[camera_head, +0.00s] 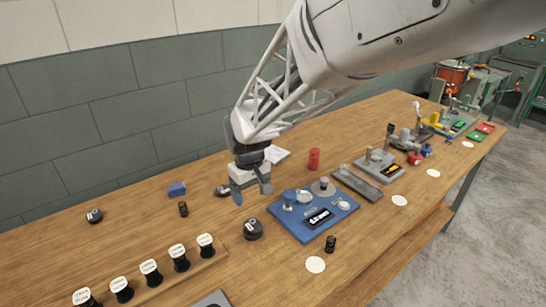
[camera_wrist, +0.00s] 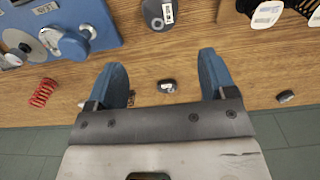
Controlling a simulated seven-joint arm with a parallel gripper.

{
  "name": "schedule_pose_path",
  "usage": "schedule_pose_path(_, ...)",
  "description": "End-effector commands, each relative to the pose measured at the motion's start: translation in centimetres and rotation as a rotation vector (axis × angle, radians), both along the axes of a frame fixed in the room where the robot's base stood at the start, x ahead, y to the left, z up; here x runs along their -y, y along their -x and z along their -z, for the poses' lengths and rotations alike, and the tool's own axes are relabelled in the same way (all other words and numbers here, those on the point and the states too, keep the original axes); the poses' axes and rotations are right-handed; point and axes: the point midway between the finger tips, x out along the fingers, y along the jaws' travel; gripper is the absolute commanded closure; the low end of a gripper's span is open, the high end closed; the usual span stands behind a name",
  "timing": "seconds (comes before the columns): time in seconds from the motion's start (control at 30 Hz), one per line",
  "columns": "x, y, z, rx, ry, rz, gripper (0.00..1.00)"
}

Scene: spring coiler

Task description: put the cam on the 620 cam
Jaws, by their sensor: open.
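My gripper (camera_head: 252,191) is open and empty above the table, with its two blue fingers apart in the wrist view (camera_wrist: 162,62). A small dark, round piece with a white label (camera_wrist: 167,86) lies on the wood between the fingers in that view; in the head view it shows just left of my gripper (camera_head: 222,191). A larger dark disc with a white label (camera_head: 253,230) stands left of the blue machine, also seen in the wrist view (camera_wrist: 158,14). Another dark labelled piece (camera_head: 94,216) lies far left. The labels are too small to read, so I cannot tell which is the 620 cam.
The blue machine (camera_head: 291,229) with a display stands right of my gripper. A red spring (camera_wrist: 42,92) stands behind it. Several black spools with white tops (camera_head: 151,267) line the front left. Bare wood surrounds the small pieces.

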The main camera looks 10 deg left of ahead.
Motion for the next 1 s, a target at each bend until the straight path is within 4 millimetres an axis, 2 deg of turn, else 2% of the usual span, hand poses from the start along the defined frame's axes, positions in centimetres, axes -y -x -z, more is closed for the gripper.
schedule_pose_path(0.47,0.0,0.0,0.0,0.0,0.0,0.0,0.23)
schedule_pose_path(0.63,0.8,0.1,-0.4,0.004,-0.002,0.013,0.23)
schedule_pose_path(0.77,2.7,0.5,-1.4,0.012,-0.006,0.046,0.23)
schedule_pose_path(0.87,5.0,1.1,-2.7,0.024,-0.013,0.088,0.23)
schedule_pose_path(1.0,9.2,2.5,-4.8,0.045,-0.023,0.165,0.23)
